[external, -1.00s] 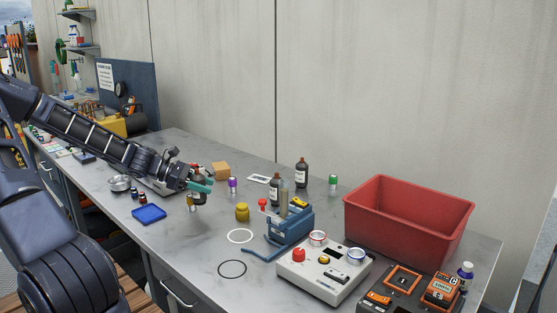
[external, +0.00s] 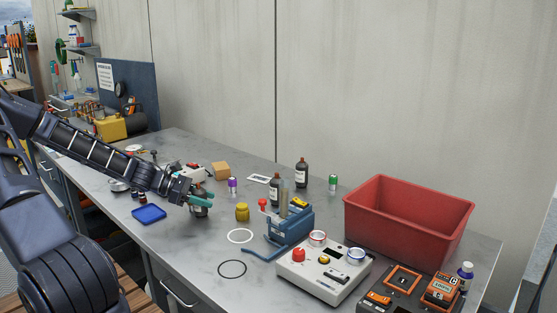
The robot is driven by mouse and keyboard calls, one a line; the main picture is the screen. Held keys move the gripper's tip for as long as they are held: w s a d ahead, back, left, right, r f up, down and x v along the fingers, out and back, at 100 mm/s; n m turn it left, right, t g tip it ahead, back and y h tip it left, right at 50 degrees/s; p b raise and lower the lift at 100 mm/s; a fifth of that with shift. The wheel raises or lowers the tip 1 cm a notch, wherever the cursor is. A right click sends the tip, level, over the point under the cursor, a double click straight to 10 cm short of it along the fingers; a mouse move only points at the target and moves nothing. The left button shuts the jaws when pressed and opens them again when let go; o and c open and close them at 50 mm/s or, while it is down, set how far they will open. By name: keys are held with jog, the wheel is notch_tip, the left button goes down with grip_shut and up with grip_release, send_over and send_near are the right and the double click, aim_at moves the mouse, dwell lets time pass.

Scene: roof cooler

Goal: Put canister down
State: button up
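My gripper (external: 198,200), with teal fingers, is low over the left-middle of the grey worktop. It appears shut on a small canister (external: 200,211), mostly hidden behind the fingers, with its lower part showing close to the worktop. I cannot tell whether the canister touches the surface. A purple canister (external: 232,185) stands upright to the right and behind my gripper. A green canister (external: 334,184) stands further right. A white ring (external: 240,236) and a black ring (external: 232,268) are marked on the worktop (external: 190,240), both empty.
A yellow jar (external: 242,212) stands right of my gripper, and a blue tray (external: 149,214) lies left. A blue rack (external: 290,230), white device (external: 324,272) and red bin (external: 405,225) fill the right side.

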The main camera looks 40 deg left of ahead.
jog(key=o, duration=0.4)
jog(key=shift+r, duration=0.1)
jog(key=v, duration=1.1)
jog(key=shift+s+a+r, duration=0.15)
jog(key=shift+a+r, duration=0.05)
jog(key=shift+c, duration=0.3)
jog(key=shift+s+a+r, duration=0.1)
jog(key=shift+s, duration=0.1)
jog(key=c, duration=0.5)
